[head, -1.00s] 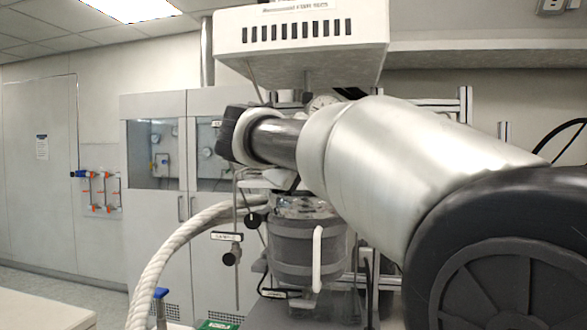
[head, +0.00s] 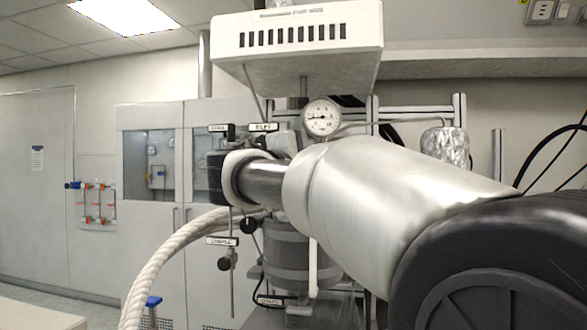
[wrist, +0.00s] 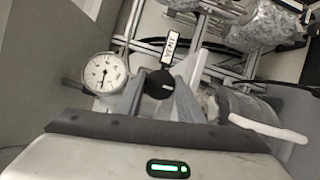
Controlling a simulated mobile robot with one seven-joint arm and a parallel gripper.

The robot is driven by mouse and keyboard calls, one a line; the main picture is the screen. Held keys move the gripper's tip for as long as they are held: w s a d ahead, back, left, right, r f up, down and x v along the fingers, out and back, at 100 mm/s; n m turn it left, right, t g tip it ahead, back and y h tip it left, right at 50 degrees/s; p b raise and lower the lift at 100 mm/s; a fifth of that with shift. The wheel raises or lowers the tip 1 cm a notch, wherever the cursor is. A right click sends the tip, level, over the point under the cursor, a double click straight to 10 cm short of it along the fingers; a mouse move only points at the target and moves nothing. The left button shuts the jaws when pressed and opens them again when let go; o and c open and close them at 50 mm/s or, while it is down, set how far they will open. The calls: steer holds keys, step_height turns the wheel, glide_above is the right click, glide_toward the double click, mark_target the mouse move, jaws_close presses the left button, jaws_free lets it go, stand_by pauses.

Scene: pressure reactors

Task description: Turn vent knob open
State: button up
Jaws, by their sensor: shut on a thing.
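The vent knob (wrist: 160,84) is a small round black knob in the wrist view. A white label (wrist: 171,46), which seems to read VENT, is on the stem beside it. My gripper (wrist: 160,88) has one pale finger on each side of the knob and is shut on it. In the head view, my arm hides the gripper and the knob. Two white labels, one of them at the top (head: 263,127), show just above my wrist there, too small to read surely.
A round pressure gauge (head: 322,117) sits close to the knob; it also shows in the wrist view (wrist: 105,73). The grey reactor vessel (head: 287,255) stands below my arm. A thick white hose (head: 165,255) curves at left. A white slotted housing (head: 310,45) hangs overhead.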

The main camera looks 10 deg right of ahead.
stand_by(0.4)
steer(key=o, duration=1.1)
steer(key=shift+c, duration=0.2)
steer(key=v, duration=1.7)
steer(key=shift+s, duration=0.15)
steer(key=shift+a+f, duration=0.1)
steer(key=shift+f, duration=0.05)
